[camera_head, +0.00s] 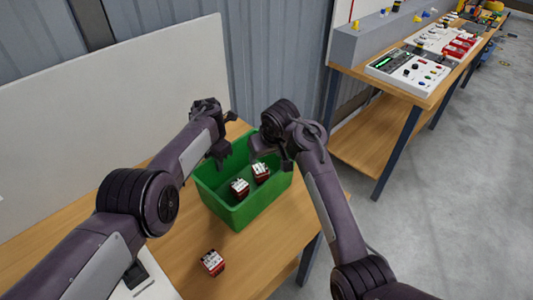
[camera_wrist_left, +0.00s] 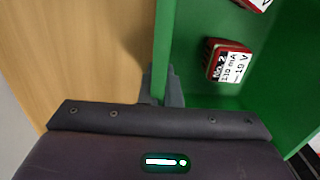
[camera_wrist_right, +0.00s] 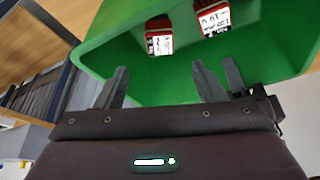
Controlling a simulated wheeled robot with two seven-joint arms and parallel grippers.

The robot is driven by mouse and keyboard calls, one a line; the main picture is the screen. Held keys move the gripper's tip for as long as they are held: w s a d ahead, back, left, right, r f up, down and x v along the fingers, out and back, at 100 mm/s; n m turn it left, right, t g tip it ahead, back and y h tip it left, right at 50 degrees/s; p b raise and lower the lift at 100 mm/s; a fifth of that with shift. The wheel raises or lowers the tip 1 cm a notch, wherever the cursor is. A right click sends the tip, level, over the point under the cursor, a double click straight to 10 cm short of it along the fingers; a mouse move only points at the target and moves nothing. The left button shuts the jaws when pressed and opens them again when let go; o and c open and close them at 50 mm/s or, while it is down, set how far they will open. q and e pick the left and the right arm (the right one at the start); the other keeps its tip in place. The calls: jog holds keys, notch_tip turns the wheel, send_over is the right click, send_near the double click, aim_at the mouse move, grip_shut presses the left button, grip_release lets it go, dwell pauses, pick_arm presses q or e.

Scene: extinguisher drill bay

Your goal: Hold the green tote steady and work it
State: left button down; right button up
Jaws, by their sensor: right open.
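The green tote (camera_head: 243,213) stands on the wooden table with two red-and-white labelled blocks inside, a left one (camera_head: 239,188) and a right one (camera_head: 261,172). My left gripper (camera_head: 221,160) is at the tote's far-left wall. In the left wrist view its fingers (camera_wrist_left: 163,88) are close together, one on each side of the green wall (camera_wrist_left: 163,45). My right gripper (camera_head: 270,152) is over the tote's far-right side. In the right wrist view its fingers (camera_wrist_right: 168,82) are wide apart with nothing gripped, in front of the green tote (camera_wrist_right: 150,85).
A third red-and-white block (camera_head: 212,263) lies on the wooden table (camera_head: 255,255) in front of the tote. A pale panel (camera_head: 110,110) stands behind the table. A second bench (camera_head: 355,140) at the right holds a control panel (camera_head: 408,72) and red items.

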pick_arm(q)
jog(key=c, duration=2.1)
grip_release()
jog(key=o, duration=0.5)
jog(key=shift+o, duration=0.2)
jog(key=shift+r, duration=0.1)
